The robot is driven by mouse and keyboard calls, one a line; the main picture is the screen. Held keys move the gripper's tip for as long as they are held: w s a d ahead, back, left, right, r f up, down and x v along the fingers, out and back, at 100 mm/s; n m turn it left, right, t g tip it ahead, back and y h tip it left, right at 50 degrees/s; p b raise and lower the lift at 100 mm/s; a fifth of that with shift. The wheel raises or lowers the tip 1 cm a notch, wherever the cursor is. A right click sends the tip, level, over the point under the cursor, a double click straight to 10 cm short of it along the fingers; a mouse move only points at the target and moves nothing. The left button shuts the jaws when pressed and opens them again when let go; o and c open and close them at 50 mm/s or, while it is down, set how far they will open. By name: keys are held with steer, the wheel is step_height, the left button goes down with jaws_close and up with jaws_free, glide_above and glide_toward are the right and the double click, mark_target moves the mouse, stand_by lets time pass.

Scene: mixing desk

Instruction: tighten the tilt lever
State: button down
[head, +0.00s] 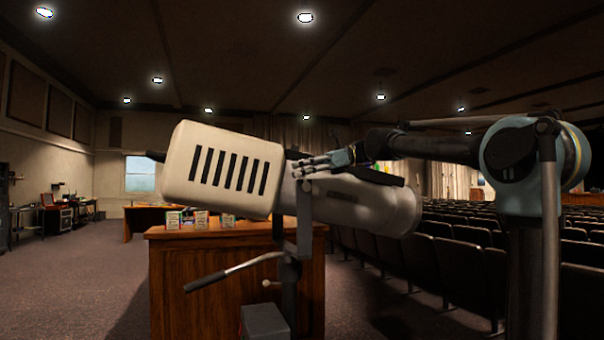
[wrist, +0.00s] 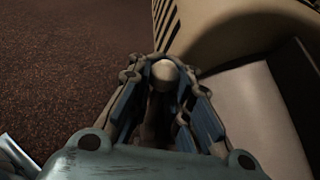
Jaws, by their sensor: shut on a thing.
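My gripper (head: 312,164) is at the side of a large cream spotlight (head: 222,172), by the top of its grey yoke (head: 304,222). In the wrist view my gripper (wrist: 163,84) is shut on the tilt lever, whose pale rounded end (wrist: 163,71) shows between the two fingers. The lever's darker shaft runs down between the fingers. In the head view I cannot make out the lever apart from my fingers. The spotlight lies slightly tilted, its narrower barrel (head: 368,205) lower at the right.
A long handle with a dark grip (head: 206,281) sticks out left below the spotlight. A small knob (head: 268,284) is on the stand. Behind are a wooden desk (head: 200,285) with small boxes (head: 200,218) and rows of seats (head: 455,275). Carpet (head: 70,290) is clear at left.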

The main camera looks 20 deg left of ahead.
steer(key=shift+f, duration=0.1)
steer(key=c, duration=1.5)
jaws_free()
steer(key=shift+c, duration=0.2)
steer(key=shift+w+d, duration=0.1)
steer(key=shift+d, duration=0.05)
steer(key=v, duration=1.2)
